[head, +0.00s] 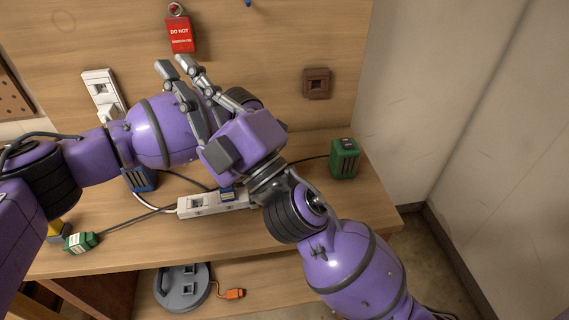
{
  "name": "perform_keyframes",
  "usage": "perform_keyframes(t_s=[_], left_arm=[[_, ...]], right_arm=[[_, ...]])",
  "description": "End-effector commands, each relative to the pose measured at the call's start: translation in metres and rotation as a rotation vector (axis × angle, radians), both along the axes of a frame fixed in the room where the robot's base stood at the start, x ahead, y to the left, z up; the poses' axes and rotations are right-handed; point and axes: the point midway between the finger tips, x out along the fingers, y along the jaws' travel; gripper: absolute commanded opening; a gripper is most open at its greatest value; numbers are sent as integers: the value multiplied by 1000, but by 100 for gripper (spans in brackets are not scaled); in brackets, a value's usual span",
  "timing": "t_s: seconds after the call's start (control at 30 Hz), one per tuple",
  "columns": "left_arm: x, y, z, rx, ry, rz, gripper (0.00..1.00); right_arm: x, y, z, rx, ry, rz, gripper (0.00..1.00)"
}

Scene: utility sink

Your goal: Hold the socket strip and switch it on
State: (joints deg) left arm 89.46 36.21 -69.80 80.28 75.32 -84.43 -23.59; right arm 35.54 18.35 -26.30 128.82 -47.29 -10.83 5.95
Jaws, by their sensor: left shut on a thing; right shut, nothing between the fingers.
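The white socket strip (197,204) lies along the work surface below the middle of the head view. A blue part (228,193) shows on it, and its right end is hidden behind my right wrist. My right gripper (176,67) is shut and empty. Its fingers point up and left, in front of my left forearm and the back panel, clear of the strip in the picture. My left arm comes in from the left and passes behind the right gripper. My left gripper is hidden there, so its hold on the strip cannot be seen.
A green block (344,158) stands at the right and a green plug (80,242) lies at the left. A blue block (139,179) sits by my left arm. White wall socket (100,88), red tag (180,34) and brown socket (316,83) are on the panel. A grey reel (182,288) is below.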

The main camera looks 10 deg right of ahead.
Motion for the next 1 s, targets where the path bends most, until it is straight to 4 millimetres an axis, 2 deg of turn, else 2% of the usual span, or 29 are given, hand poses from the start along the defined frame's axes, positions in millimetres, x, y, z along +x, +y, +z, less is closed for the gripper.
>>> perform_keyframes(t_s=[0.1, 0.2, 0.27, 0.33, 0.4, 0.5, 0.63, 0.7, 0.8, 0.9, 1.0], left_arm=[[0, 0, 0, 0, 0, 0, 0], [0, 0, 0, 0, 0, 0, 0], [0, 0, 0, 0, 0, 0, 0], [0, 0, 0, 0, 0, 0, 0], [0, 0, 0, 0, 0, 0, 0], [0, 0, 0, 0, 0, 0, 0], [0, 0, 0, 0, 0, 0, 0], [0, 0, 0, 0, 0, 0, 0], [0, 0, 0, 0, -1, 0, 0], [0, 0, 0, 0, -1, 0, 0], [0, 0, 0, 0, -1, 0, 0]], right_arm=[[-18, -8, -14, 102, 45, 15, 0], [-27, -19, -24, 174, 81, 11, 0], [-28, -30, -32, 222, 121, -4, 0], [-24, -50, -47, 299, 206, -37, 0], [-14, -78, -73, 395, 338, -87, 0], [-5, -108, -112, 506, 522, -145, 0], [-4, -135, -165, 623, 749, -207, 0], [-8, -144, -190, 669, 851, -231, 0], [-14, -151, -214, 712, 953, -251, 0], [-17, -153, -226, 733, 1004, -260, 0], [-18, -154, -230, 737, 1020, -263, 0]])
